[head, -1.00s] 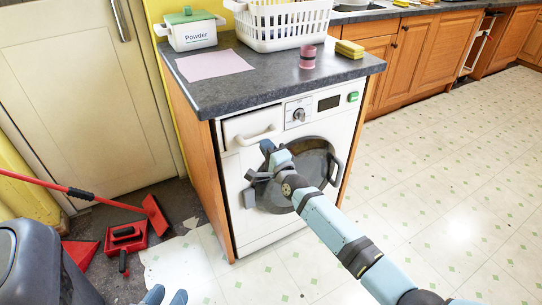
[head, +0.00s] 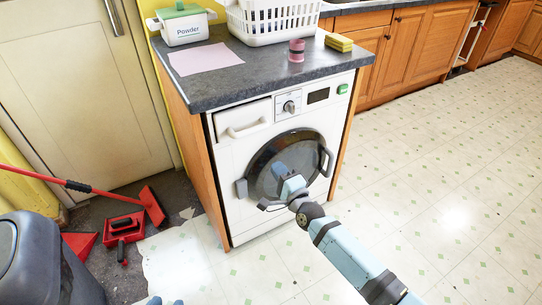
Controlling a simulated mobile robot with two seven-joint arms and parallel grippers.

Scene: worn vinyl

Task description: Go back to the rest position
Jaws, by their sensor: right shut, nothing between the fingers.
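My right arm comes in from the lower right. Its gripper (head: 280,171) is shut and empty, in front of the dark round door (head: 305,152) of the white washing machine (head: 226,170). The gripper covers part of the door glass. I cannot tell how far it is from the glass. The door looks shut, with its grey handle on the right side. Only small light-blue tips of what seems to be my left gripper (head: 166,301) show at the bottom edge; the rest is out of frame.
The worktop (head: 245,82) above holds a powder box (head: 186,30), a pink sheet (head: 204,58), a white basket (head: 280,30), a pink cup (head: 296,51) and sponges (head: 339,42). A grey bin (head: 40,265) and red dustpan items (head: 124,228) stand left. The floor right is clear.

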